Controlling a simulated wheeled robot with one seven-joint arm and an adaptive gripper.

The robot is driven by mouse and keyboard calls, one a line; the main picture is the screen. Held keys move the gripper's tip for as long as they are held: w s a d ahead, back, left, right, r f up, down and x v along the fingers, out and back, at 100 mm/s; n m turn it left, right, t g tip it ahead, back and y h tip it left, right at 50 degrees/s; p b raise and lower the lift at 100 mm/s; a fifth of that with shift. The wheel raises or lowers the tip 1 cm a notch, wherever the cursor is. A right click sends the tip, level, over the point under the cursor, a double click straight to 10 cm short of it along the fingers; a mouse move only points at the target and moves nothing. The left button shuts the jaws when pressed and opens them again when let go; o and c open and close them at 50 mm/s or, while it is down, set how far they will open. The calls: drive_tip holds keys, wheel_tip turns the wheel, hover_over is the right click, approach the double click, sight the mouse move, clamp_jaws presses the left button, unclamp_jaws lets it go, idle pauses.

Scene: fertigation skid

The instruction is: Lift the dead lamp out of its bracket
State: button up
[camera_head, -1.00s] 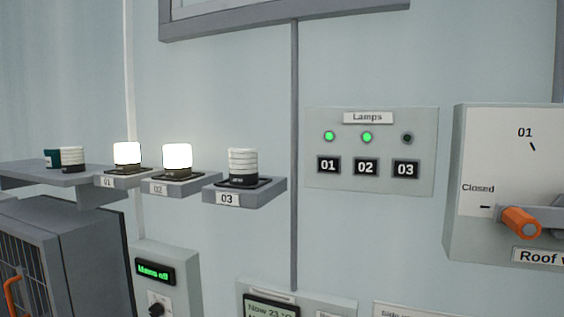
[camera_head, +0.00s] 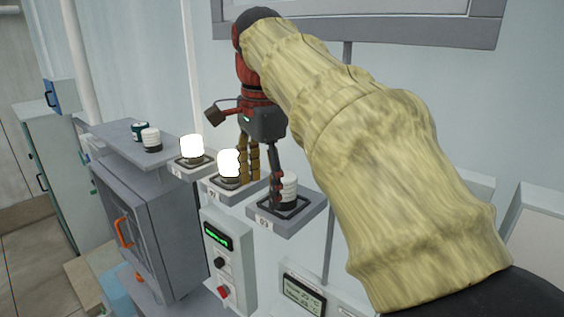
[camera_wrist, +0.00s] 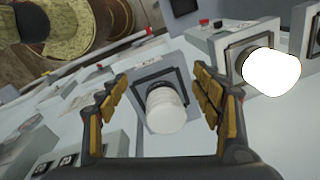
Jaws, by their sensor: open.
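The dead lamp, white, ribbed and unlit on a black base, (camera_head: 289,188) stands upright in the grey bracket marked 03 (camera_head: 292,227). In the wrist view the lamp (camera_wrist: 165,110) shows between my two spread fingers, with its square bracket (camera_wrist: 181,78) behind it. My gripper (camera_head: 263,190) is open at the lamp; in the head view one dark finger overlaps the lamp's left side and a yellow-padded finger is further left. In the wrist view gaps show on both sides of the lamp. No contact can be made out.
Lit lamp 02 (camera_head: 229,163) stands close to the left of my fingers; it also shows at right in the wrist view (camera_wrist: 270,72). Lit lamp 01 (camera_head: 192,148) is beyond. A shelf (camera_head: 128,147) holds an unlit white lamp (camera_head: 151,139) and a dark green item (camera_head: 139,130).

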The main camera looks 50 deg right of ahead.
sight(284, 175)
drive_tip(key=d+r+m, duration=0.4)
drive_tip(key=d, duration=0.1)
drive_tip(key=shift+r+m+g, duration=0.2)
drive_tip(key=shift+m+g, duration=0.1)
drive_tip(key=shift+g, duration=0.1)
drive_tip(key=shift+s+d+r+m+y, duration=0.1)
drive_tip(key=shift+d+r+m+y, duration=0.05)
drive_tip(key=shift+m+y, duration=0.15)
drive_tip(key=shift+s+d+f, duration=0.1)
drive_tip(key=shift+f, duration=1.8)
drive_tip(key=shift+s+d+f, duration=0.1)
drive_tip(key=shift+f, duration=1.75)
drive_tip(key=shift+c, duration=0.9)
drive_tip(key=c, duration=1.1)
drive_tip(key=shift+c, duration=0.5)
